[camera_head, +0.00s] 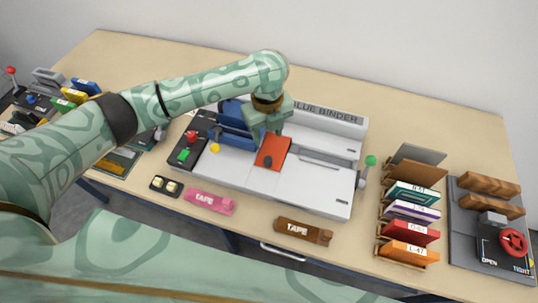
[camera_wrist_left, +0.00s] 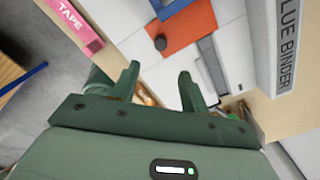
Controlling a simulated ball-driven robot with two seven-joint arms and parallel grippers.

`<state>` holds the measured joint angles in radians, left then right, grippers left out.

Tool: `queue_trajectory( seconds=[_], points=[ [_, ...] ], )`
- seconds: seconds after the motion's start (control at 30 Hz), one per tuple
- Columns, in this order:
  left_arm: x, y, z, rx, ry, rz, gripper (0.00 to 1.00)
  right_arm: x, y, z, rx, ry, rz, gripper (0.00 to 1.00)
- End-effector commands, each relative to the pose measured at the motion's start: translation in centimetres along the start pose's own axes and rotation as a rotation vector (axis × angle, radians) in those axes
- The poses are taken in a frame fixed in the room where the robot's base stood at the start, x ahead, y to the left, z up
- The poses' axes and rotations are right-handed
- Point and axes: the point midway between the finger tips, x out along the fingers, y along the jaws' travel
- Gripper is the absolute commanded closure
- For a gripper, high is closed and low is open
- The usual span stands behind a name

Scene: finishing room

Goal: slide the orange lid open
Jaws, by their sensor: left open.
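The orange lid (camera_head: 276,150) is a flat square panel with a dark round knob (camera_head: 268,160), set in the top of the white glue binder (camera_head: 315,185). A grey slot runs to the right of the lid. My left gripper (camera_head: 262,133) is above the far side of the lid, open and empty. In the left wrist view, the lid (camera_wrist_left: 192,29) and its knob (camera_wrist_left: 160,44) lie ahead of the open fingers (camera_wrist_left: 159,72), apart from them. My right gripper is out of view.
A pink tape box (camera_head: 210,202) and a brown tape box (camera_head: 303,231) lie in front of the binder. A green-knobbed lever (camera_head: 370,161) stands at its right end. A rack of coloured folders (camera_head: 410,208) is further right. The table behind the binder is clear.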

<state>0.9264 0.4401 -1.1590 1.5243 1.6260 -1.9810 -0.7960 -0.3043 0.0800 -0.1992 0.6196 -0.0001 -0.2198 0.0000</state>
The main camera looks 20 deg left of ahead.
Motion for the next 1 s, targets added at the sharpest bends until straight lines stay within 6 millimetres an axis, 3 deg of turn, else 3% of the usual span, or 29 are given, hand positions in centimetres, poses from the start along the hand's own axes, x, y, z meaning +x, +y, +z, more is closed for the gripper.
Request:
queue_trajectory(
  seconds=[0.03,0.2,0.43,0.6,0.9,1.0],
  points=[
    [1.9,0.1,-0.1,-0.002,0.004,0.004,0.55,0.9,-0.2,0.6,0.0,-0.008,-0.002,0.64],
    [6.4,0.0,-0.1,-0.003,0.004,0.003,0.55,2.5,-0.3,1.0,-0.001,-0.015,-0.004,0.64],
    [10.7,0.0,-0.1,-0.001,0.002,0.001,0.55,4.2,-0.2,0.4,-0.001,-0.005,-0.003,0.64],
    [12.0,0.0,0.0,-0.001,0.001,0.0,0.55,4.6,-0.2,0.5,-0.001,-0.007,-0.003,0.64],
    [12.1,0.0,0.0,0.0,0.0,-0.001,0.55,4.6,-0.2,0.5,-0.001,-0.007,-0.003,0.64],
    [12.1,0.0,0.0,0.0,0.0,-0.001,0.8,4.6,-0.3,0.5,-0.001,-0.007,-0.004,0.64]
  ],
)
